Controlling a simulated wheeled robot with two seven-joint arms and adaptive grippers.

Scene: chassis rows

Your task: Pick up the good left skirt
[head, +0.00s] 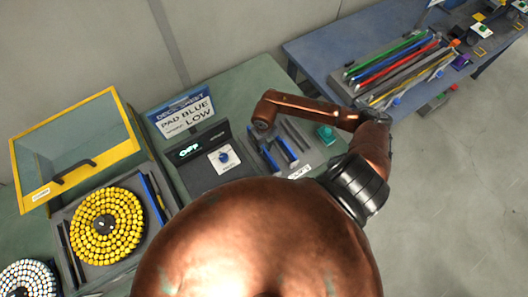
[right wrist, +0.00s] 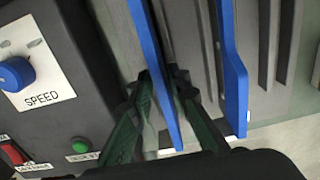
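Two long blue strips, which look like skirts, stand side by side in a grey holder. The left one (right wrist: 164,75) runs between the fingers of my right gripper (right wrist: 163,77) in the right wrist view. The dark green fingers are at its two sides, with a gap showing on the right side, so the gripper looks open. The right blue strip (right wrist: 232,70) is outside the fingers, to their right. In the head view the blue strips (head: 287,149) lie below the end of my copper arm, which hides much of the gripper. My left gripper is not in view.
A dark control box (head: 208,163) with a blue speed knob (right wrist: 15,74) stands close left of the gripper. Dark slotted strips (right wrist: 280,45) lie to the right. A tray of yellow parts (head: 103,226) and a yellow-framed bin (head: 75,145) are at left; a blue table (head: 330,50) is behind.

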